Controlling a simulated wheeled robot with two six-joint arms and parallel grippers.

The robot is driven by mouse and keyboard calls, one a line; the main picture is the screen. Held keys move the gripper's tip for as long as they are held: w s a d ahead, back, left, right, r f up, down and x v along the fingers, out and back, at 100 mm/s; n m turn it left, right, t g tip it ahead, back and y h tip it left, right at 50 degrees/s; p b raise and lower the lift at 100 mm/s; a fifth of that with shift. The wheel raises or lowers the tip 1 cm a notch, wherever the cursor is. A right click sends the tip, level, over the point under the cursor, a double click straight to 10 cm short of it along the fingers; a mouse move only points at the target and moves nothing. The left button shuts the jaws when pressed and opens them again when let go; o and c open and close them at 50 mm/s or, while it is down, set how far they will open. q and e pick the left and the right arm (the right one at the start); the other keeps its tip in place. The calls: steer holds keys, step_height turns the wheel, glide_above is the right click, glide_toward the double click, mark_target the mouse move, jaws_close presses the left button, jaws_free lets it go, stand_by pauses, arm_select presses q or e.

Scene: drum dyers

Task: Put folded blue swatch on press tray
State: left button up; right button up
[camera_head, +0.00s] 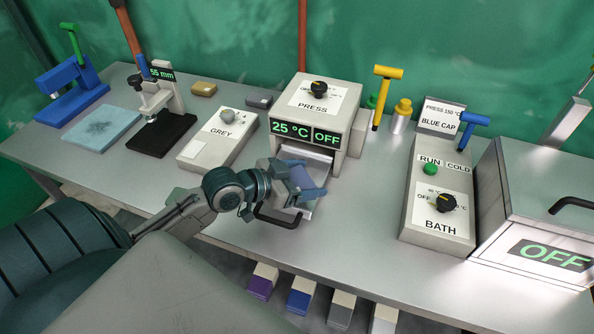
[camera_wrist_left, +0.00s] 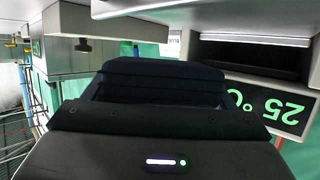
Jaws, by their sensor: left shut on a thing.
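The press (camera_head: 315,108) stands mid-table with a display reading 25 °C and OFF. Its pale press tray (camera_head: 306,209) sticks out at the front, with a black handle at the near side. My left gripper (camera_head: 297,184) is at the tray, shut on the folded blue swatch (camera_head: 311,190). The swatch shows as a blue-purple patch over the tray; whether it touches the tray I cannot tell. In the left wrist view the dark gripper (camera_wrist_left: 165,82) fills the middle and hides the swatch; the press display (camera_wrist_left: 280,105) is beside it. My right gripper is not in view.
The grey-labelled box (camera_head: 216,140) and black-based gauge (camera_head: 160,134) stand left of the press. The bath control box (camera_head: 436,215) and a large OFF box (camera_head: 540,200) stand right. A yellow-handled tool (camera_head: 384,90) is behind. The table between press and bath is clear.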

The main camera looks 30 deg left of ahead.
mark_target(299, 167)
arm_select(q)
steer(key=a, duration=0.1)
steer(key=w+a, duration=0.1)
steer(key=shift+w+a+f, duration=0.15)
steer(key=shift+w+a, duration=0.15)
steer(key=shift+a, duration=0.05)
steer(key=shift+w+a+p, duration=0.35)
steer(key=shift+w+a, duration=0.05)
steer(key=shift+a, duration=0.15)
step_height(299, 167, down, 3)
steer(key=shift+f, duration=0.35)
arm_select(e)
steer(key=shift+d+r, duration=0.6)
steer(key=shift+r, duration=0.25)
arm_select(q)
steer(key=o, duration=0.5)
steer(key=shift+f, duration=0.15)
steer(key=o, duration=0.5)
steer(key=shift+c, duration=0.2)
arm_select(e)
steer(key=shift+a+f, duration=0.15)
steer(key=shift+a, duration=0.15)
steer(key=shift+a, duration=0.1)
